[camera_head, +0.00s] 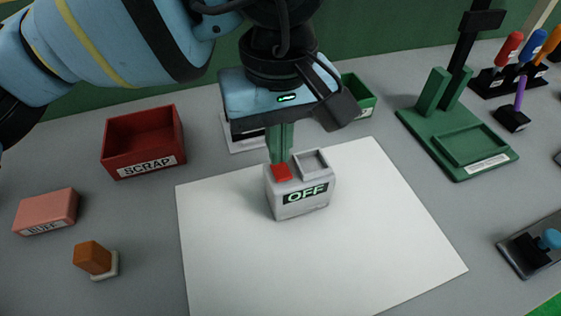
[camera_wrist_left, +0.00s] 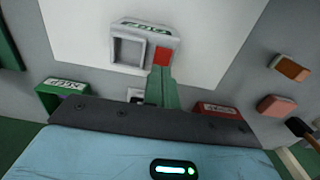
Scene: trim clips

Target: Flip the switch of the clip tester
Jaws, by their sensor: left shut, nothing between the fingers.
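The clip tester (camera_head: 302,207) is a small light-grey box on a white sheet, with a label reading OFF on its front. On its top are a red switch part (camera_head: 281,172) at the left and a grey square recess (camera_head: 312,163) at the right. My left gripper (camera_head: 281,158) is shut and empty, its green fingers pointing down at the rear edge of the red part. In the left wrist view the green fingertips (camera_wrist_left: 162,72) are right by the red part (camera_wrist_left: 162,58); whether they touch it I cannot tell. My right gripper is not in view.
A red SCRAP bin (camera_head: 143,143) stands at the left, with a pink BUFF block (camera_head: 46,212) and an orange block (camera_head: 93,258) nearer. A green bin (camera_head: 358,97) is behind. A green stand (camera_head: 459,140) and tool holders are at the right. The white sheet (camera_head: 390,230) is otherwise clear.

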